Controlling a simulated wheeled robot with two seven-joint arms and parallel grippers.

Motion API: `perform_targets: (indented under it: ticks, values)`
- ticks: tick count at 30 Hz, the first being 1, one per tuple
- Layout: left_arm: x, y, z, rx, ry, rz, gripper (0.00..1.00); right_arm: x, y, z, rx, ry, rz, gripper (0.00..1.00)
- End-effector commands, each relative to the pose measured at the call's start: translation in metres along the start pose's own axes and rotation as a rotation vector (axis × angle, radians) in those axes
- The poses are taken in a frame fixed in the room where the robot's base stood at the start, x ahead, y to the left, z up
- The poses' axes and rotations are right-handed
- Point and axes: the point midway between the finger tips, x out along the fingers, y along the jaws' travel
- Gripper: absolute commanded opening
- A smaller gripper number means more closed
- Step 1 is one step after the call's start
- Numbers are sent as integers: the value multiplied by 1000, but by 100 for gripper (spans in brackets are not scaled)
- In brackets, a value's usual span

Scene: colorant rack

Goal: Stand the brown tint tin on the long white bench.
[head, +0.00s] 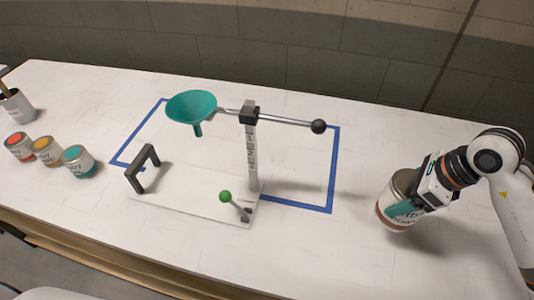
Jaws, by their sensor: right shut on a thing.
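The brown tint tin (392,218), a pale tin with a brown band at its lower part, is at the right of the head view. My right gripper (408,206) reaches in from the right and is shut on its side. The tin looks slightly tilted, and its right side is hidden by the gripper. A shadow lies on the bench beside it; I cannot tell whether its base touches the bench. The long white bench (300,262) runs across the view. My left gripper is not in view.
A stand with a teal funnel (190,106) and a black-knobbed arm (290,121) occupies the middle, within a blue tape outline (334,170). Small red (19,147), orange (46,151) and teal (78,161) tins and a grey cup (17,108) are left. The front right bench is clear.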

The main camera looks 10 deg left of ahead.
Motion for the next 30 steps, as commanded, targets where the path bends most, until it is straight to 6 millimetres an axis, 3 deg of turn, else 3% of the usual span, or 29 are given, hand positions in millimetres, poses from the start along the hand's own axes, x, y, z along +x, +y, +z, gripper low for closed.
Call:
perform_targets:
  ticks: [6, 15, 30]
  values:
    - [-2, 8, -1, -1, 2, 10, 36, 3, 0, 1, 2, 0, -2, 45]
    - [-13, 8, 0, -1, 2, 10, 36, 49, -1, 21, 3, -1, -4, 45]
    - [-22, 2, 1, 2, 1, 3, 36, 93, 0, 38, 0, 0, 0, 45]
